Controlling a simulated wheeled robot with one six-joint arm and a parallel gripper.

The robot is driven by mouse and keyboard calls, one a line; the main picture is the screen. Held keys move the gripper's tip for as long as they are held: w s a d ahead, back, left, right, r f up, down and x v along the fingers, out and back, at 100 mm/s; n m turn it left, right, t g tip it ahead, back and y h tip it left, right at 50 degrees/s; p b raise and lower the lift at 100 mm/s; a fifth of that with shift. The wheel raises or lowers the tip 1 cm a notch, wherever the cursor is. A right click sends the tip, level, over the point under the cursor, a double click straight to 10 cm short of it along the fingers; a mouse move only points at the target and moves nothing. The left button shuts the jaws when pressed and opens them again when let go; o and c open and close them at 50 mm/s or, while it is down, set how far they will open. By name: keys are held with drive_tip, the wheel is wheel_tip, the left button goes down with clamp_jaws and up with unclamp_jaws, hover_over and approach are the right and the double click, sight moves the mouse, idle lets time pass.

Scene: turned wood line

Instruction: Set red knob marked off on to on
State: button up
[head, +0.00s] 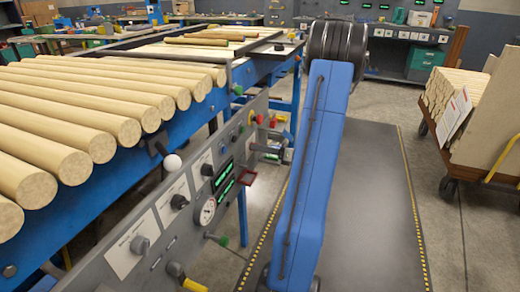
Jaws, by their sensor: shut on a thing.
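A grey control panel (173,240) slants along the front of the blue log line. A small red knob-like part (259,118) shows near its far end, next to a yellow patch. It is too small to read any off or on marking or to tell which way it points. My blue arm stands in the middle of the head view, just right of the panel, with its black joint at the top. My gripper cannot be made out; the arm hides what lies behind it. Small grey and dark parts beside the arm are unclear.
Turned logs (90,105) lie at left. A loaded cart (465,115) stands right. The dark floor mat (370,215) is clear.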

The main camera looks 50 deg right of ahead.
idle(0.3)
drive_tip(key=o, duration=1.1)
drive_tip(key=shift+c, duration=0.2)
drive_tip(key=shift+s, duration=0.1)
drive_tip(key=v, duration=1.7)
drive_tip(key=shift+s+d+f, duration=0.1)
drive_tip(key=shift+s+d, duration=0.05)
drive_tip(key=shift+s, duration=0.1)
